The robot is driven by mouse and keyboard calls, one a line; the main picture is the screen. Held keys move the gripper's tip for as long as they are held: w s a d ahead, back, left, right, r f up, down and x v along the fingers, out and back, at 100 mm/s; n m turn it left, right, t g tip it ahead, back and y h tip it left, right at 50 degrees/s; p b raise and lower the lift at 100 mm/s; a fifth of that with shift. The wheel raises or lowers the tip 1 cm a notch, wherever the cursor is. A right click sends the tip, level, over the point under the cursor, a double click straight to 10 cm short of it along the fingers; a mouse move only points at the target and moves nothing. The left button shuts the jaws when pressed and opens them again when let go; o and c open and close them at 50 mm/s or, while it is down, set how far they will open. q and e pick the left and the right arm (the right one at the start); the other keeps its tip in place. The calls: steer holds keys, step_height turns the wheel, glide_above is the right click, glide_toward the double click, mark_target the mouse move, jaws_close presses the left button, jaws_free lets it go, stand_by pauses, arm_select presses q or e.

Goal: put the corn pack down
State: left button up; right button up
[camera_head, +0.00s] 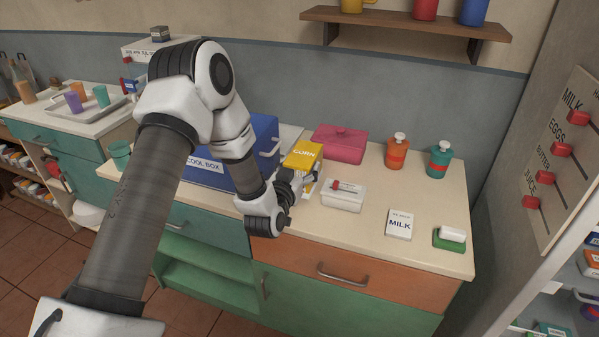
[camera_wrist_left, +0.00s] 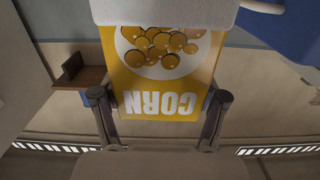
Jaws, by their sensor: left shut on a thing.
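The yellow corn pack (camera_head: 302,158) is in my left gripper (camera_head: 298,184), over the counter between the blue cool box and the white dish. In the left wrist view the corn pack (camera_wrist_left: 165,75) fills the middle, its lettering upside down, with the fingers of my left gripper (camera_wrist_left: 160,108) on both sides. The gripper is shut on it. Whether the pack's base touches the counter is hidden. My right gripper is not in view.
The blue cool box (camera_head: 262,135) stands left of the pack and the pink lidded box (camera_head: 339,144) behind it. The white dish (camera_head: 343,196) is close on the right. The milk pack (camera_head: 399,224) lies further right. Clear counter (camera_head: 370,235) lies in front of it.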

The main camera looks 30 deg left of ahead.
arm_select(q)
step_height(320, 180, down, 4)
steer(key=shift+w+a+r+p, duration=0.1)
steer(key=shift+a+r+p, duration=0.1)
steer(key=shift+p, duration=0.15)
steer(key=shift+d, duration=0.1)
steer(key=shift+f+b, duration=0.6)
steer(key=o, duration=1.6)
